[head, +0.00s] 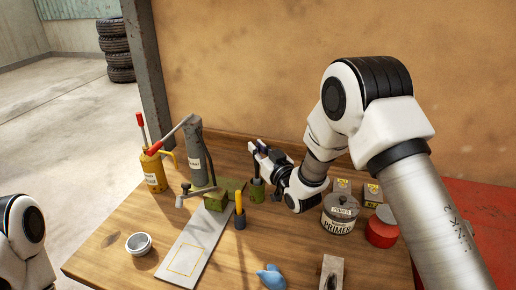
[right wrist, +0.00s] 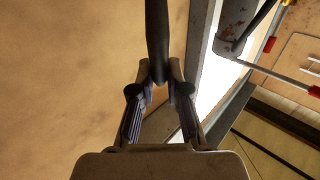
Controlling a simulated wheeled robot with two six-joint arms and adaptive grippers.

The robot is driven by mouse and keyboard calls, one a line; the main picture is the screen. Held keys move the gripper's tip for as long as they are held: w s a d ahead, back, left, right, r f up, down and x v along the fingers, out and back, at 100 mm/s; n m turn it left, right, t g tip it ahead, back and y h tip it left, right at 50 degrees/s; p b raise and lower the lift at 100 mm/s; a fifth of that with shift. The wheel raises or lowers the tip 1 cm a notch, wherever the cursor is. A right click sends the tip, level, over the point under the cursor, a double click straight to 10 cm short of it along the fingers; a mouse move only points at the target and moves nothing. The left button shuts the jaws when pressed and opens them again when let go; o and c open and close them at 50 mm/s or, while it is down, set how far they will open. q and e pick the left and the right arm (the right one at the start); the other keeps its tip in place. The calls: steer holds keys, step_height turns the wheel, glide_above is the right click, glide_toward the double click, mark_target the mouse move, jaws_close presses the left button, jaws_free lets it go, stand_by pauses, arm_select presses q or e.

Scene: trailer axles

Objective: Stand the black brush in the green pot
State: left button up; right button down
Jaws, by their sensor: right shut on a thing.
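The black brush (right wrist: 157,35) is held between the fingertips of my right gripper (right wrist: 157,78), its dark handle running up out of the right wrist view. In the head view my right gripper (head: 257,150) is at the back of the bench, shut on the brush, which appears upright. My left gripper is out of view.
A dark holder with a yellow-handled tool (head: 240,210) stands close in front of the pot. A green vise (head: 216,197) and yellow oil can (head: 153,172) are left. A primer can (head: 340,214) and red tin (head: 382,228) are right. A grey plate (head: 197,245) lies in front.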

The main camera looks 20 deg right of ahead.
steer(key=c, duration=1.1)
jaws_free()
steer(key=shift+r, duration=0.1)
steer(key=shift+s, duration=0.15)
steer(key=v, duration=1.1)
steer(key=shift+s, duration=0.4)
